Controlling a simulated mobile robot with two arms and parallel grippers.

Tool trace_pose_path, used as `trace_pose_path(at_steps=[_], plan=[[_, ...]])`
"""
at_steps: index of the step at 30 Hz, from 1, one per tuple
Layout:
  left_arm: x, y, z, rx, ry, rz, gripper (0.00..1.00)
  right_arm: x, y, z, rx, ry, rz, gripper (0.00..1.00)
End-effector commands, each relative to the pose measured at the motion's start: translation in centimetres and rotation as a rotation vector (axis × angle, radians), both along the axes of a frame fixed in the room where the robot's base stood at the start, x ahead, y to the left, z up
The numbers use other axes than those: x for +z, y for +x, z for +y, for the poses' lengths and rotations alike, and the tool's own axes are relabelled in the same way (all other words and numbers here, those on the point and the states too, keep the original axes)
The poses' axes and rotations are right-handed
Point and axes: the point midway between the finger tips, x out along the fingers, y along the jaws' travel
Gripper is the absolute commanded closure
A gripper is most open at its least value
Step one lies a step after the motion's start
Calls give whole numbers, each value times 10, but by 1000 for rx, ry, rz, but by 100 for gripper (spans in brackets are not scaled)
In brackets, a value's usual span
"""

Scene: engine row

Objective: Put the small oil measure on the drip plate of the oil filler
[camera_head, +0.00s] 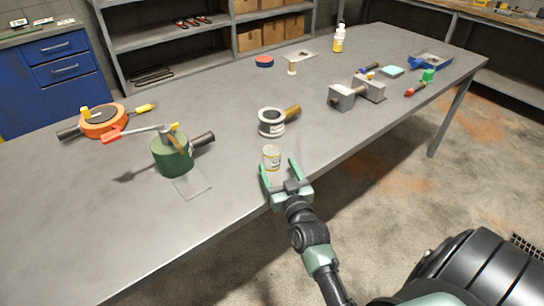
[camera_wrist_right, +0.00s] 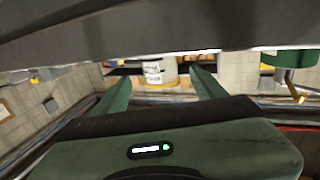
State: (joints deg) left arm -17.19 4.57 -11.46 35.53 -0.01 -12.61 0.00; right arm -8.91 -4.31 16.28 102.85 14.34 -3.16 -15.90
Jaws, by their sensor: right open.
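The small oil measure (camera_head: 271,158), a little clear cup with a yellowish lower part, stands upright near the table's front edge. My right gripper (camera_head: 279,167) is open, its two green fingers reaching toward the measure from the front. In the right wrist view the measure (camera_wrist_right: 159,72) shows beyond and between the spread fingers; I cannot tell whether they touch it. The oil filler (camera_head: 172,154) is a green can with a dark handle and a lever on top, to the left. Its flat, pale drip plate (camera_head: 192,187) lies in front of it and is bare. My left gripper is out of view.
A white-and-dark ring-shaped piece (camera_head: 271,122) with a brown handle stands just behind the measure. An orange reel (camera_head: 103,121) lies at the far left. Grey metal blocks (camera_head: 343,97) stand to the right. The table between measure and drip plate is clear.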

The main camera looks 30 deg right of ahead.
Motion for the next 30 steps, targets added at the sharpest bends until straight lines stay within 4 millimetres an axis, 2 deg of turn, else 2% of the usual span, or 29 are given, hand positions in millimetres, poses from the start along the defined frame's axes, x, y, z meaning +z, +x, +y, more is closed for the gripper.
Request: trace_pose_path(at_steps=[8,12,21,22,27,29,30], plan=[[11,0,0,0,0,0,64,8,37,-10,0,0,-2,29],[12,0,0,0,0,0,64,6,54,-16,0,-1,0,29],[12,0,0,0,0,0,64,5,59,-17,0,0,1,29],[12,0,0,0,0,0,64,5,59,-17,0,0,1,32],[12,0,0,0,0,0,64,5,59,-17,0,0,1,79],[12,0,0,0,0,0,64,5,59,-17,0,0,1,96],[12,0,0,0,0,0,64,5,59,-17,0,0,0,100]])
